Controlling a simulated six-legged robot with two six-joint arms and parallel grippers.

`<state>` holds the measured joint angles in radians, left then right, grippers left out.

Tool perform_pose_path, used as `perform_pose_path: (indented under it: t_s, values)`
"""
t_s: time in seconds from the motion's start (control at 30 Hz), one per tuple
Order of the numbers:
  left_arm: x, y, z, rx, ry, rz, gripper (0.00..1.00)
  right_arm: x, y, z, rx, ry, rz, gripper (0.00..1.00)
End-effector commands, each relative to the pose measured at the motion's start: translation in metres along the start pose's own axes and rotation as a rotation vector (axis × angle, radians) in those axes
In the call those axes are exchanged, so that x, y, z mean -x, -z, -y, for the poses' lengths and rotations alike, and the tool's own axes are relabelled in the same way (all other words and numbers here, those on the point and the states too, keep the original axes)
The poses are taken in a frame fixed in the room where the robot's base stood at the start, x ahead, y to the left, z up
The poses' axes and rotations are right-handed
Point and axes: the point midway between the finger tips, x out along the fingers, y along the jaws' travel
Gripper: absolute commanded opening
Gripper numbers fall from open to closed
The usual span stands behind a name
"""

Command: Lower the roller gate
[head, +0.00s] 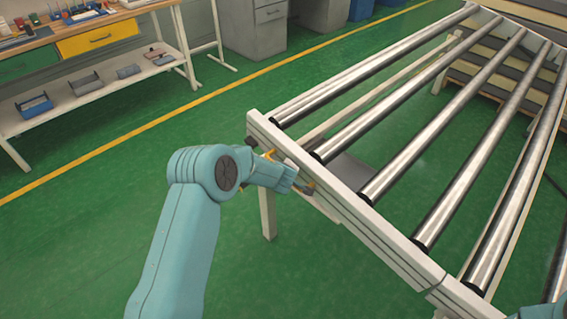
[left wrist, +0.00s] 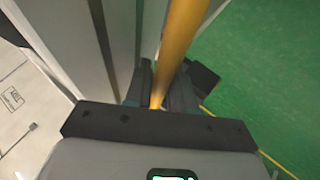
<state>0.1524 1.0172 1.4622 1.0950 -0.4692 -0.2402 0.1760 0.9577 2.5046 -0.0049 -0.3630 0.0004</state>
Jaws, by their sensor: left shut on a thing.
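The roller table (head: 350,205) has a white frame and several shiny metal rollers, and fills the right of the head view. A yellow bar (head: 268,155) shows at its near end, partly hidden behind my left gripper (head: 303,187). In the left wrist view, the yellow bar (left wrist: 184,32) runs down between the fingers of my left gripper (left wrist: 160,88), which is shut on it. A little teal of my right arm (head: 540,312) shows at the bottom right edge; I cannot make out its fingers. Which part is the roller gate is not clear.
A workbench (head: 95,38) with a yellow drawer and a lower shelf stands at the upper left. Grey cabinets (head: 255,25) stand at the back.

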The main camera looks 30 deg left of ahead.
Motion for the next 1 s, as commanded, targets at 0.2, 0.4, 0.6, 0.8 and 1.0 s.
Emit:
perform_pose_path:
  t_s: [0.2,0.4,0.6,0.8,1.0]
  values:
    - [-0.034,-0.019,0.029,0.044,0.025,0.062,0.00,-0.010,0.000,-0.004,0.000,0.000,0.000,0.88]
    - [-0.055,-0.033,0.045,0.075,0.036,0.111,0.00,-0.014,0.000,-0.005,0.000,0.000,0.000,0.88]
    - [-0.065,-0.040,0.053,0.090,0.041,0.136,0.00,-0.016,0.000,-0.006,0.000,0.000,0.000,0.88]
    - [-0.067,-0.042,0.056,0.093,0.044,0.145,0.00,-0.016,0.000,-0.006,0.000,0.000,0.000,0.88]
    - [-0.068,-0.043,0.058,0.092,0.047,0.148,0.00,-0.017,0.000,-0.006,0.000,0.000,0.000,0.88]
